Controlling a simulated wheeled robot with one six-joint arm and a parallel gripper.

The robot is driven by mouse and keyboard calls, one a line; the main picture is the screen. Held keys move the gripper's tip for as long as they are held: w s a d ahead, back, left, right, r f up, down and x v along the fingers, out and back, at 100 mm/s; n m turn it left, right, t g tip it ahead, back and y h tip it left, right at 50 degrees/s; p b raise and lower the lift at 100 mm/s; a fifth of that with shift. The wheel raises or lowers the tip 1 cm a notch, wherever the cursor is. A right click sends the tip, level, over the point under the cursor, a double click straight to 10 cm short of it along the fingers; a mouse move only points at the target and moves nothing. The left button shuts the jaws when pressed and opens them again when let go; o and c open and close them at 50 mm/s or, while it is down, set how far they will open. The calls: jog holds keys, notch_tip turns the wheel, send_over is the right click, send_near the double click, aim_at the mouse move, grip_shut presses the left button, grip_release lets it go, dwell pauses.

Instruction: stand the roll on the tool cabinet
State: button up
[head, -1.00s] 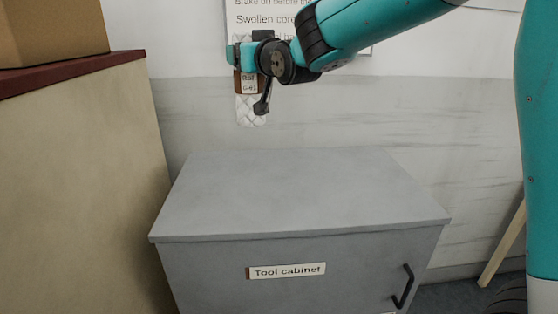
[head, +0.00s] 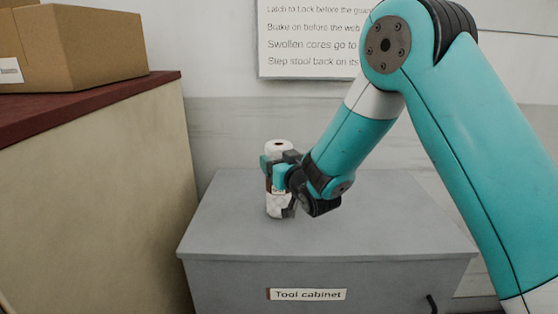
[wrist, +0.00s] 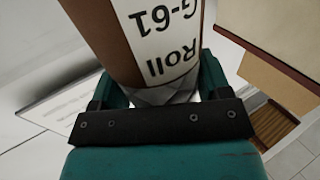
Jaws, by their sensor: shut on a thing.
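The roll (head: 278,205) is upright, white with a brown labelled band and a dark core hole in its top. My gripper (head: 277,178) is shut around its middle, coming from the right. In the wrist view the roll (wrist: 150,35) sits between the fingers, its label reading "Roll G-61" upside down. The roll's lower end shows against the grey top of the tool cabinet (head: 370,225), toward its back left. I cannot tell whether the base touches the top. The cabinet carries a "Tool cabinet" label on its front.
A beige unit with a dark red top (head: 90,105) stands at the left, higher than the cabinet, with a cardboard box (head: 80,50) on it. A wall with a printed notice (head: 300,45) is behind. The rest of the cabinet top is clear.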

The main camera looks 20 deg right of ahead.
jog(key=shift+f, duration=0.2)
jog(key=o, duration=1.1)
jog(key=shift+o, duration=0.2)
jog(key=shift+r, duration=0.1)
jog(key=s+a+f+n+g+b, duration=0.1)
jog(key=s+g, duration=0.5)
jog(key=s, duration=0.7)
jog(key=s+a+f+n+g+y+b, duration=0.1)
jog(key=s+g+b, duration=0.3)
jog(key=s, duration=0.9)
jog(key=s+a+f+n+g+b, duration=0.1)
jog(key=s+a+n+g+b, duration=0.1)
jog(key=s+g, duration=0.5)
jog(key=s+n, duration=0.1)
jog(key=s, duration=0.5)
jog(key=shift+s+a+f+g+b, duration=0.15)
jog(key=shift+a+f+g+b, duration=0.15)
jog(key=shift+a+f+g, duration=0.1)
